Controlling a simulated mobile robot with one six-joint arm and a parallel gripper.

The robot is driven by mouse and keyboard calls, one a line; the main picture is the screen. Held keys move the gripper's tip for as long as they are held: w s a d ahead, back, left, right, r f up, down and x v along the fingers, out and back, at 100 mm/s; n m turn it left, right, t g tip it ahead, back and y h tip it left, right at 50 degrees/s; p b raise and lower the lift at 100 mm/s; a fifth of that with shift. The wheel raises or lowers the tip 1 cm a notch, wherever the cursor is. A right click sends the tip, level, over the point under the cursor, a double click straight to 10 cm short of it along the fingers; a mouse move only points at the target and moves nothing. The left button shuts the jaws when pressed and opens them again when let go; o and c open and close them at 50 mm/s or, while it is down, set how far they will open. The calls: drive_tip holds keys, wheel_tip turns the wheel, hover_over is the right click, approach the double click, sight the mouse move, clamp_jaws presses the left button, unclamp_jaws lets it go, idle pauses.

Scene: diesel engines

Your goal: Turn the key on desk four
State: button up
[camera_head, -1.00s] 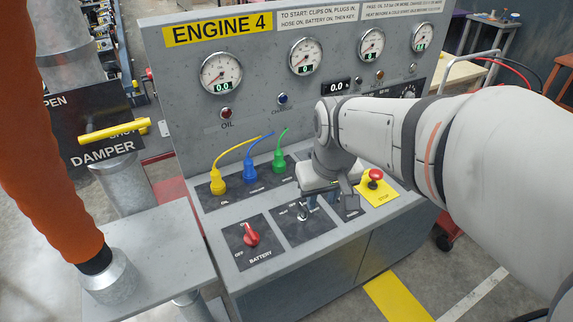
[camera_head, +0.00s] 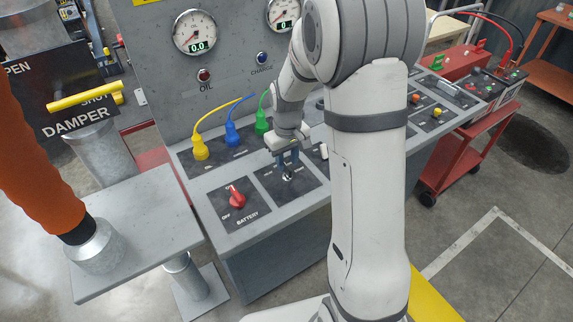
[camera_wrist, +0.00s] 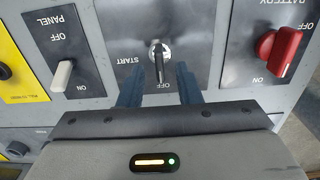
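The desk (camera_head: 262,240) is a grey engine console; its ENGINE 4 sign is out of view now. A small silver key (camera_head: 287,176) stands in a dark panel on its sloping top. In the wrist view the key (camera_wrist: 158,60) is upright in the picture, with START to its left and OFF below it. My gripper (camera_head: 287,158) is just above the key, pointing down at it. In the wrist view my gripper (camera_wrist: 159,86) is open, with one blue finger on each side of the key's line. I cannot tell whether either finger touches it.
The red BATTERY switch (camera_head: 238,196) is left of the key, and a white PANEL switch (camera_wrist: 62,77) is on its other side. Yellow, blue and green plugs (camera_head: 232,134) stand behind. A damper pipe (camera_head: 111,165) and an orange hose (camera_head: 36,160) are left; a red cart (camera_head: 463,150) is right.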

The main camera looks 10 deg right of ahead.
sight(287, 167)
drive_tip(key=shift+f, duration=1.55)
drive_tip(key=shift+c, duration=0.3)
clamp_jaws()
